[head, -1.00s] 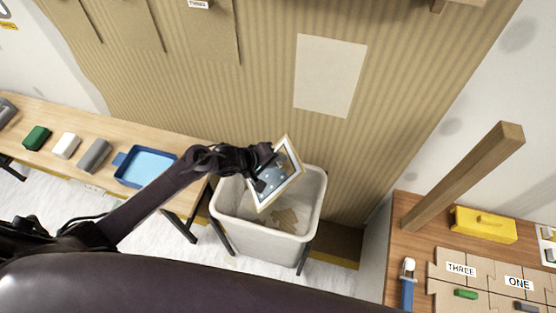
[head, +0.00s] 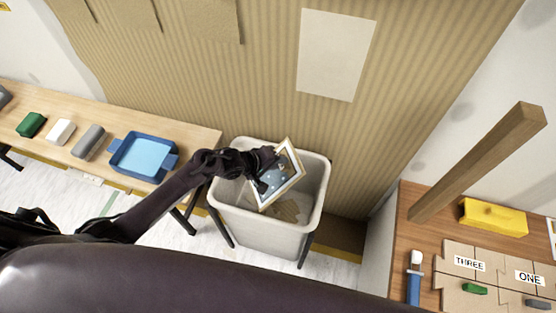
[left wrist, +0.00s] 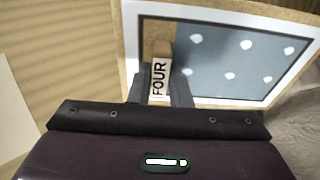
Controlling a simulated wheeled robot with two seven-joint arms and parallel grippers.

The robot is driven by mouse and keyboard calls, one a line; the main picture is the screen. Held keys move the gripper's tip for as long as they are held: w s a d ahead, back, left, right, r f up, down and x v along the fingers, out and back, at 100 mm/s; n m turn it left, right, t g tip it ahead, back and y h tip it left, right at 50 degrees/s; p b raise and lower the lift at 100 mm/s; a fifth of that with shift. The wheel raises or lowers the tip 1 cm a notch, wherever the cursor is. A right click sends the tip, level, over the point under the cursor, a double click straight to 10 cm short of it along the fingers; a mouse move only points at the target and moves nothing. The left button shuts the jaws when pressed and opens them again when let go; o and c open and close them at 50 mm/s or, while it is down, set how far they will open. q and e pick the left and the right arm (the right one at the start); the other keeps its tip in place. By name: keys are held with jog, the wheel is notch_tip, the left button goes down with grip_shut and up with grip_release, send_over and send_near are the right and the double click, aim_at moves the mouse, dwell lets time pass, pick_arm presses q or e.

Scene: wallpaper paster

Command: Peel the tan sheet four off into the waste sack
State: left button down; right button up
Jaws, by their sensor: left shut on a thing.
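My left gripper (head: 264,172) is shut on a tan tab labelled FOUR (left wrist: 159,76). The tab shows in the left wrist view against a framed panel (left wrist: 225,68) with a tan edge, a white border and a blue-grey middle with white spots. I cannot tell whether tab and panel are joined. In the head view the panel (head: 284,180) is tilted at the mouth of the pale waste sack (head: 262,232). Tan scraps (head: 290,211) lie inside the sack. My right gripper is not in view.
Tan sheets (head: 212,18) hang on the striped wall, with a pale rectangle (head: 336,55) right of them. A table (head: 200,134) with a blue tray (head: 144,157) stands left of the sack. A wooden post (head: 480,160) rises from the right-hand table (head: 407,215).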

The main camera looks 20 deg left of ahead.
pick_arm(q)
jog(key=shift+f, duration=0.35)
jog(key=c, duration=1.3)
grip_release()
jog(key=shift+o, duration=0.2)
jog(key=v, duration=0.7)
jog(key=shift+s+a+r+p, duration=0.2)
jog(key=shift+a+r+p, duration=0.05)
jog(key=shift+p, duration=0.1)
